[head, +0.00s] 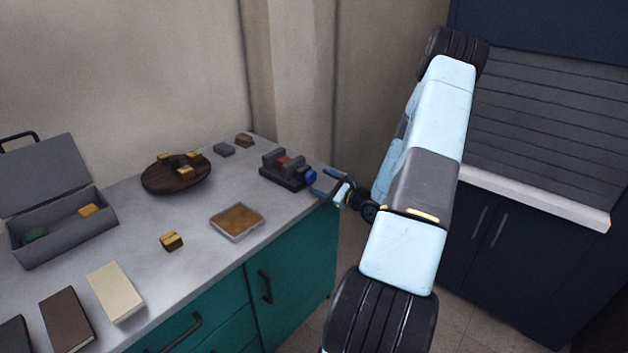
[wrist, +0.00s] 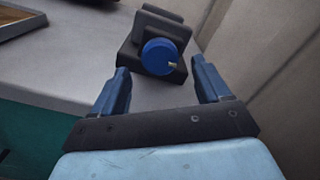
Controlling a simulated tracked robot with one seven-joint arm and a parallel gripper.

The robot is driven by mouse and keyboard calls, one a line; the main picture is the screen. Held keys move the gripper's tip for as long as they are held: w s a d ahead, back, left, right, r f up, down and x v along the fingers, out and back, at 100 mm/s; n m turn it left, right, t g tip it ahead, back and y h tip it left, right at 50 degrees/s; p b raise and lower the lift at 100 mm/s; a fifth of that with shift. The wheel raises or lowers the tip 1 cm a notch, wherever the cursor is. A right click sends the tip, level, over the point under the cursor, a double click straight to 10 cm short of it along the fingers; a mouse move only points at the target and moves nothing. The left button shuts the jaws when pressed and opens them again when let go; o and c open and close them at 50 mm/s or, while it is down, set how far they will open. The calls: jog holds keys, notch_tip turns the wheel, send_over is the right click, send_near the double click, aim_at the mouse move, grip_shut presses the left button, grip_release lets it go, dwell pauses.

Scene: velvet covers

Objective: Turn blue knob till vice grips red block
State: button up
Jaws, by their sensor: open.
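The dark grey vice (head: 283,177) stands near the right end of the counter. A red block (head: 284,161) sits between its jaws in the head view; I cannot tell whether the jaws touch it. The blue knob (head: 310,177) is on the vice's right end. In the wrist view the knob (wrist: 160,57) faces me, with a small pale mark near its right edge, and the vice (wrist: 150,25) is behind it. The red block is not visible there. My gripper (head: 327,184) is open and empty, its fingers (wrist: 160,78) spread on either side of the knob's line and short of it.
The grey counter (head: 190,255) also holds a tray with a brown fill (head: 237,221), a round dark board with yellow pieces (head: 176,173), a yellow-brown block (head: 171,241), an open grey box (head: 62,235) and several books. A wall (head: 200,60) rises behind. Open space lies right of the counter.

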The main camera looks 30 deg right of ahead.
aim_at(314, 179)
jog(key=shift+x, duration=2)
jog(key=c, duration=1)
